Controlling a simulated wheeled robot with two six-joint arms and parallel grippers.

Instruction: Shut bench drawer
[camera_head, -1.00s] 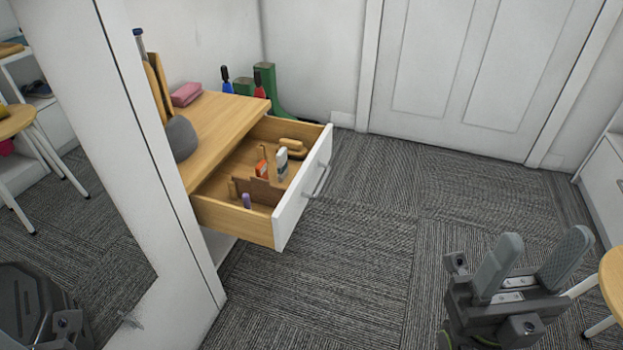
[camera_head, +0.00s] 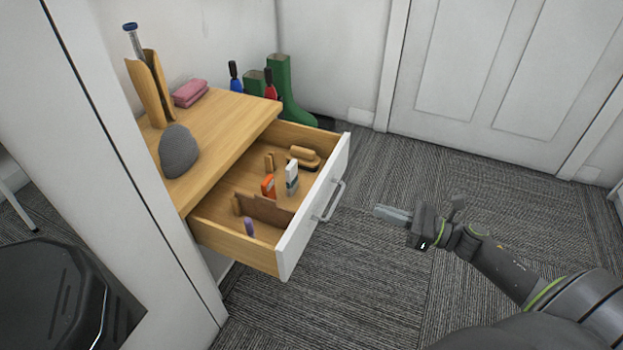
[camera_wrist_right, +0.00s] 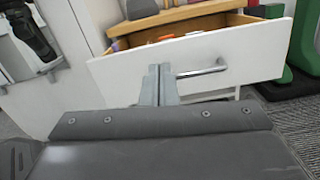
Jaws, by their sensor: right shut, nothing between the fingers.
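The bench drawer (camera_head: 313,215) stands pulled out from the wooden-topped bench (camera_head: 215,128), with a white front and a silver bar handle (camera_head: 331,201). Inside lie a brush, small boxes and a divider. My right gripper (camera_head: 378,210) is shut and empty, a short way out from the drawer front, pointing at it. In the right wrist view, the shut fingers (camera_wrist_right: 157,70) point at the white front (camera_wrist_right: 205,55), left of the handle (camera_wrist_right: 203,71). I cannot tell there whether they touch it; the head view shows a gap. My left gripper is not in view.
Green boots (camera_head: 290,95) and red and blue-handled items stand behind the bench. A grey rounded object (camera_head: 178,151), a pink cloth (camera_head: 190,92) and a wooden holder (camera_head: 150,88) are on its top. Carpet is clear before the drawer.

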